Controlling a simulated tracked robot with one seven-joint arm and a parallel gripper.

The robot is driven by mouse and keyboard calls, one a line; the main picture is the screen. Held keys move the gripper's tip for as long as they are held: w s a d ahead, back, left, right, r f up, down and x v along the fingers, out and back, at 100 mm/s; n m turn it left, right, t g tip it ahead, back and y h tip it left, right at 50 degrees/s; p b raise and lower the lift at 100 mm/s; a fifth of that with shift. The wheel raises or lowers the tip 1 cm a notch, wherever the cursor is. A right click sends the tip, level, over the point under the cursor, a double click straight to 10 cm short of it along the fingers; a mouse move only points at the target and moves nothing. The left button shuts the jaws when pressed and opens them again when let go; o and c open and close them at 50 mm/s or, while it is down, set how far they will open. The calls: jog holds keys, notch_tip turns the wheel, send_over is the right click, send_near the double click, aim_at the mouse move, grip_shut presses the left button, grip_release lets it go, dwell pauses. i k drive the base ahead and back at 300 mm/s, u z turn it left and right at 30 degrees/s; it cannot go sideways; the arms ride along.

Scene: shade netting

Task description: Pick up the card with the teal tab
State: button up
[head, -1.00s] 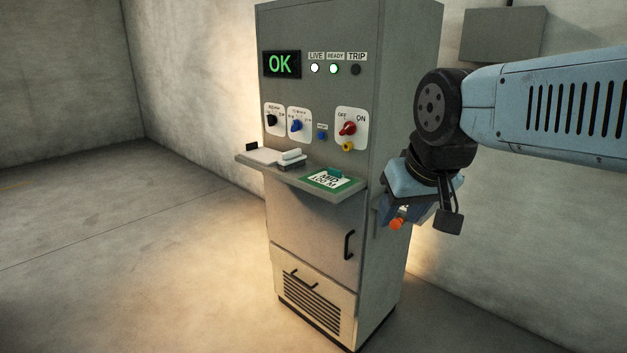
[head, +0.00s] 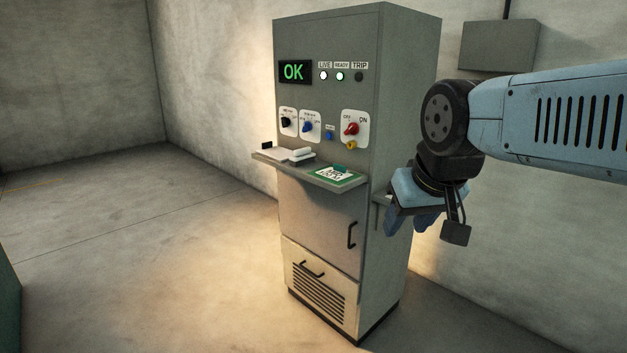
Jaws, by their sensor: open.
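The card (head: 328,178), white with dark print and a green border, lies on the cabinet's narrow front shelf (head: 305,177), toward its right end. A teal tab (head: 341,168) stands at its back edge. My gripper (head: 410,228) is open, pointing down, to the right of the card and apart from it. It overlaps the cabinet's right side in the picture. I see nothing between its blue fingers, though the gap is partly hidden.
The grey cabinet (head: 325,215) has knobs and lamps above the shelf and a door handle below. White items (head: 290,154) lie on the shelf's left part. A small side ledge (head: 380,198) is partly behind my gripper. The floor (head: 160,250) to the left is clear.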

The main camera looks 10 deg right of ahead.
aim_at(338, 172)
jog(key=z, duration=0.25)
jog(key=i, duration=0.45)
jog(key=u, duration=0.25)
jog(key=k, duration=0.9)
jog(key=z, duration=0.15)
jog(key=i, duration=1.4)
jog(key=u, duration=0.1)
